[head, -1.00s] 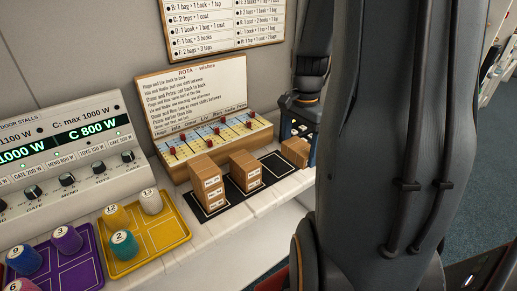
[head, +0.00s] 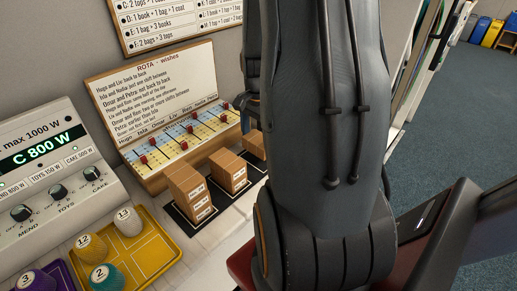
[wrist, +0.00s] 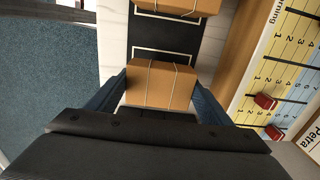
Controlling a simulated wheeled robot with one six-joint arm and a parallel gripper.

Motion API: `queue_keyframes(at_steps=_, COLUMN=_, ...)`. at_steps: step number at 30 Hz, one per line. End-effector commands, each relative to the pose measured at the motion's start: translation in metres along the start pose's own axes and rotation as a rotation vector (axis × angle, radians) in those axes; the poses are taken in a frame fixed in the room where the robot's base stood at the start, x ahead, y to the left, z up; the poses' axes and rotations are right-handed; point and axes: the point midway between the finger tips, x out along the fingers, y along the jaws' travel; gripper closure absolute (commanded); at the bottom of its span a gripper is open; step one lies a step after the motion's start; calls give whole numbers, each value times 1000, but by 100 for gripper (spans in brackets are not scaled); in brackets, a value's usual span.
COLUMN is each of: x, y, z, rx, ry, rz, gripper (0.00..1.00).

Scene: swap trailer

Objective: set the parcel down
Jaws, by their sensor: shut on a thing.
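My gripper (wrist: 160,101) is shut on a small brown parcel (wrist: 159,84) with light cord lines, one finger at each side. The parcel also shows in the head view (head: 254,144), right of the middle stack, partly hidden by my arm. A black mat (wrist: 165,36) with white-outlined squares runs beneath it. In the wrist view an outlined square lies bare between the held parcel and the nearest stack. I cannot tell whether the parcel's underside touches the surface.
A left stack (head: 189,191) and a middle stack (head: 229,171) of brown parcels stand on the mat. The rota board (head: 180,137) with red pegs stands close behind. A control panel (head: 45,165) stands left.

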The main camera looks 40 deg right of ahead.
Motion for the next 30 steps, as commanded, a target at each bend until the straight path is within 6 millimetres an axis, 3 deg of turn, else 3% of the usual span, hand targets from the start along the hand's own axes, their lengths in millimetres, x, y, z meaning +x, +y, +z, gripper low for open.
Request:
queue_keyframes(at_steps=8, x=33, y=1, z=1, rx=-1, ry=-2, rz=2, gripper=51)
queue_keyframes(at_steps=21, x=40, y=0, z=1, rx=0, ry=-1, rz=1, gripper=51)
queue_keyframes(at_steps=22, x=39, y=0, z=1, rx=0, ry=-1, rz=1, gripper=23)
queue_keyframes(at_steps=24, x=39, y=0, z=1, rx=0, ry=-1, rz=1, gripper=11)
queue_keyframes(at_steps=30, x=39, y=0, z=1, rx=0, ry=-1, rz=1, gripper=7)
